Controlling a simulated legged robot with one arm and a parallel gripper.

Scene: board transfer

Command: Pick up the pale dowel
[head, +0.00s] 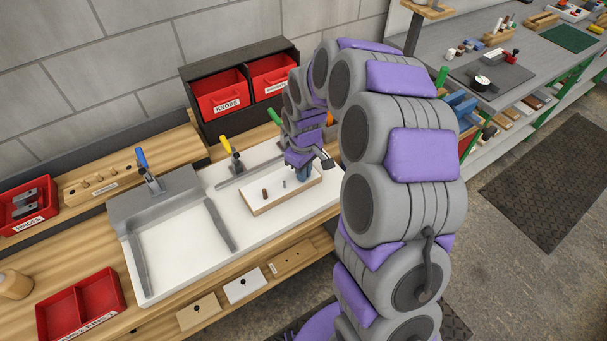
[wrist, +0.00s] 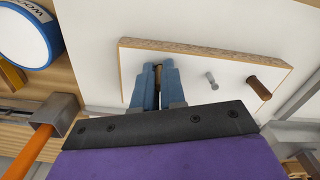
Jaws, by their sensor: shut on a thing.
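My gripper (wrist: 158,82) has its blue fingers closed around the pale dowel (wrist: 158,72), of which only a narrow strip shows between them. In the head view my gripper (head: 303,173) is at the far right part of the white board (head: 277,203), and the dowel is hidden there. I cannot tell whether the dowel is still seated in the board. A grey peg (wrist: 211,79) and a dark brown dowel (wrist: 259,88) stand apart on the board, to the right of the fingers in the wrist view.
A steel-framed white fixture (head: 180,250) is left of the board, with yellow-handled (head: 230,149) and blue-handled (head: 143,160) clamps. Red bins (head: 222,94) stand behind.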

